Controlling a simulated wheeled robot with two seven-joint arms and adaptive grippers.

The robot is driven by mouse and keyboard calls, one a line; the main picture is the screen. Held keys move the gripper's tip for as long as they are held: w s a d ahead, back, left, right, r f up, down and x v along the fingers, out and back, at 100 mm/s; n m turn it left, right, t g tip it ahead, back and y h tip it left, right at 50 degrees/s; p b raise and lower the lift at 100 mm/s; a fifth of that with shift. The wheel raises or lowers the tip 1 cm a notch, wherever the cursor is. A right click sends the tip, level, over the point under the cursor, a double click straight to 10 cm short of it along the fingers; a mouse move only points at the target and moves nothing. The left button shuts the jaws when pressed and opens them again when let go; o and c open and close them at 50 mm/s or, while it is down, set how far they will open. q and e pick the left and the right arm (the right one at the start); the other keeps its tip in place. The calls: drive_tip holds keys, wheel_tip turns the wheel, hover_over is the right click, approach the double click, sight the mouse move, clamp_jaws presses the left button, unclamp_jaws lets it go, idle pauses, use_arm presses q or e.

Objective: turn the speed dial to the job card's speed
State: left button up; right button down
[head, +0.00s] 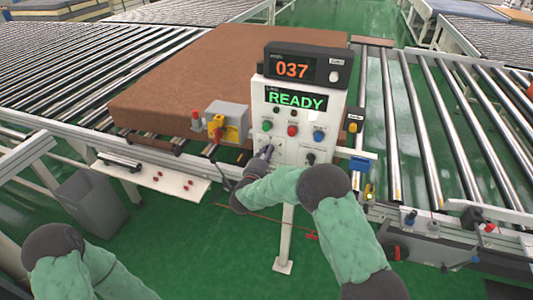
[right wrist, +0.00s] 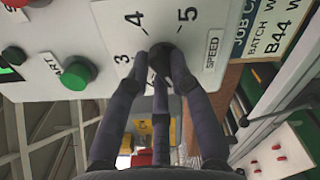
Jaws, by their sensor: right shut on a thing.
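The speed dial (right wrist: 165,58) is dark and sits on the white panel, with the printed marks 3, 4 and 5 around it and a SPEED label (right wrist: 211,52) beside it. My right gripper (right wrist: 160,66) is shut on the dial, its dark fingers around the knob and hiding much of it, so I cannot tell its exact setting. In the head view this gripper (head: 265,153) is at the lower left of the control panel (head: 307,143). The job card (right wrist: 275,30) is cut off beside the dial; BATCH and B44 show, but no speed. My left gripper is out of view.
The panel carries a 037 display (head: 292,68), a READY screen (head: 297,99), a red button (head: 292,130) and a green button (right wrist: 76,73). A brown mattress (head: 190,75) lies behind on the rollers. Another roller conveyor (head: 430,130) is at right.

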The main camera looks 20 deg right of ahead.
drive_tip(key=shift+s+d+f+m+b, duration=0.15)
drive_tip(key=shift+m+b, duration=2.15)
drive_tip(key=shift+m, duration=3.55)
drive_tip(key=shift+w+a+f+m+b, duration=0.2)
drive_tip(key=shift+m+b, duration=2.15)
drive_tip(key=shift+m, duration=3.55)
drive_tip(key=shift+s+d+f+m+b, duration=0.2)
drive_tip(key=shift+m+b, duration=2.1)
drive_tip(key=shift+m, duration=3.55)
drive_tip(key=c, duration=1.1)
unclamp_jaws()
